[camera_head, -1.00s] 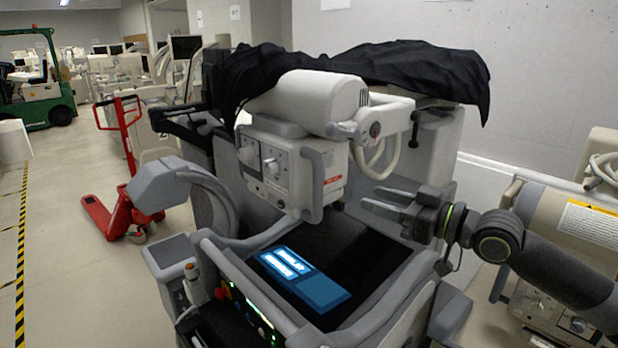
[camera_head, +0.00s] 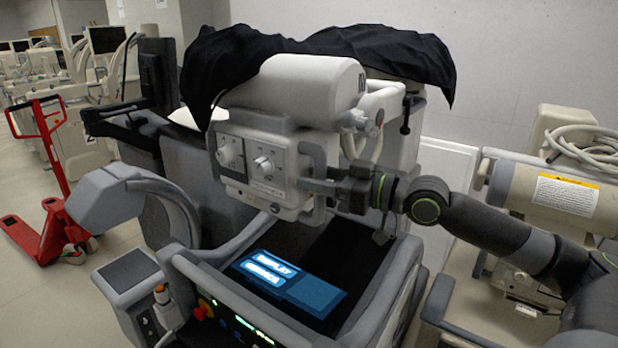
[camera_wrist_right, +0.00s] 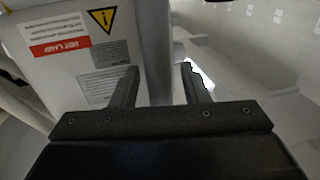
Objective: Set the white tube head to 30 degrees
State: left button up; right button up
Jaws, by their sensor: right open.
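The white tube head (camera_head: 300,92) is a pale cylinder on the cart's arm, with a knobbed box (camera_head: 262,165) below it. A grey side handle (camera_head: 319,205) runs down the right side of the box; it also shows in the right wrist view (camera_wrist_right: 156,40). My right gripper (camera_head: 318,187) is at this handle. In the right wrist view my right gripper (camera_wrist_right: 160,75) is open, with the handle in line between its two fingers. I cannot tell whether they touch it. My left gripper is not in view.
A black cover (camera_head: 400,58) drapes over the cart behind the tube head. A lit screen (camera_head: 290,283) lies below the box. A beige machine with coiled cable (camera_head: 560,190) stands at the right. A red pallet jack (camera_head: 50,215) stands at the left.

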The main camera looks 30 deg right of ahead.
jog(key=shift+s+d, duration=0.15)
jog(key=shift+c, duration=0.9)
jog(key=c, duration=0.7)
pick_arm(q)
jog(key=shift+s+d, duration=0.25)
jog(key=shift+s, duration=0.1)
pick_arm(e)
grip_shut()
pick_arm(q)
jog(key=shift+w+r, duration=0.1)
pick_arm(e)
jog(key=shift+r, duration=0.1)
pick_arm(q)
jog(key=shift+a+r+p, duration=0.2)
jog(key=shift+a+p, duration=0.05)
jog(key=shift+p, duration=0.05)
pick_arm(e)
jog(key=shift+r+m, duration=0.15)
jog(key=shift+m, duration=0.15)
